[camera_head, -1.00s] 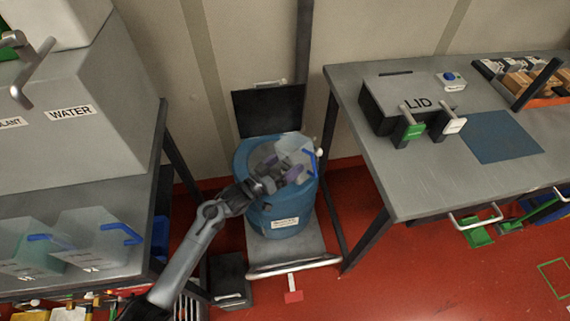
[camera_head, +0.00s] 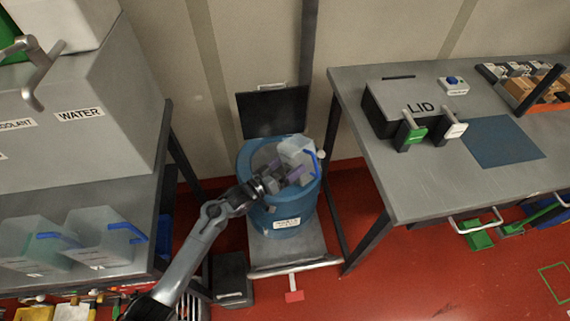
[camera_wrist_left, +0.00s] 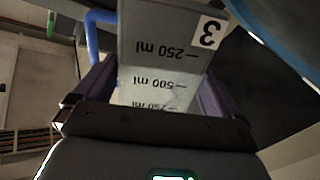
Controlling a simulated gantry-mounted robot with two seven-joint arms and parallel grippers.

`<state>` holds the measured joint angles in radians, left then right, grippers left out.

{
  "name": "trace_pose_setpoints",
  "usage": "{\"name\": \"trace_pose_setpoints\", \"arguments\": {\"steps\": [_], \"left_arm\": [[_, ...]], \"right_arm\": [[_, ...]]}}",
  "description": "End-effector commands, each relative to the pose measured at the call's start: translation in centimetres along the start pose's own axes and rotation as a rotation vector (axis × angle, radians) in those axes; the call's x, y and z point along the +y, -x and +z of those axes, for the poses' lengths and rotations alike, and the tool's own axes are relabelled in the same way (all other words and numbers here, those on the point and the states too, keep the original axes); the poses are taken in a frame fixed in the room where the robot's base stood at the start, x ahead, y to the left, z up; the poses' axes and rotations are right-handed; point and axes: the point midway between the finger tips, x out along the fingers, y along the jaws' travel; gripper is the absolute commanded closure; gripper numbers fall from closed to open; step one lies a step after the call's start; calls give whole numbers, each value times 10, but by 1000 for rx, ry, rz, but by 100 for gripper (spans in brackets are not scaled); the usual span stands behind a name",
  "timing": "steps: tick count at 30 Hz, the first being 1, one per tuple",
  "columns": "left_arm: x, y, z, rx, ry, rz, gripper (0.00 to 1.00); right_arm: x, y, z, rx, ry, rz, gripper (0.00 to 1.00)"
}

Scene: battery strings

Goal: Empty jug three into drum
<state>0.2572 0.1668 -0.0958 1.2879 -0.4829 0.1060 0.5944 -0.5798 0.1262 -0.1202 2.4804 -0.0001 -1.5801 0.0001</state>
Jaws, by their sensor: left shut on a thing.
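Jug three (camera_head: 297,151) is a translucent jug with a blue handle, held tilted over the open top of the blue drum (camera_head: 283,215). In the left wrist view the jug (camera_wrist_left: 160,50) shows upside down with its "3" label and volume marks. My left gripper (camera_head: 283,180) is shut on the jug, with a finger on each side of it. The left gripper also shows in the left wrist view (camera_wrist_left: 160,95). The drum stands on a grey platform, and its inside is mostly hidden by the jug and gripper. My right gripper is not in view.
Two more jugs with blue handles (camera_head: 98,236) stand on the left bench, below a grey tank marked WATER (camera_head: 80,125). A dark panel (camera_head: 272,113) stands behind the drum.

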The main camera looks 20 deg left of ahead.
Motion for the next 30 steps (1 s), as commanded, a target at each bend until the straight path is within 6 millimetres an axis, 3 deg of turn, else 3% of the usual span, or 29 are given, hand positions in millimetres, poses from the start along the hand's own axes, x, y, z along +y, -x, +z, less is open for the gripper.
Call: {"name": "trace_pose_setpoints", "arguments": {"steps": [14, 15, 30], "left_arm": [[1, -1, -2, 5, -1, 2, 51], [1, -1, -2, 5, -1, 2, 60], [4, -1, -7, 3, 46, 3, 60]], "right_arm": [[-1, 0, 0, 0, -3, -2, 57], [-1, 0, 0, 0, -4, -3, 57], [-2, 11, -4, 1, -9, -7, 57]]}}
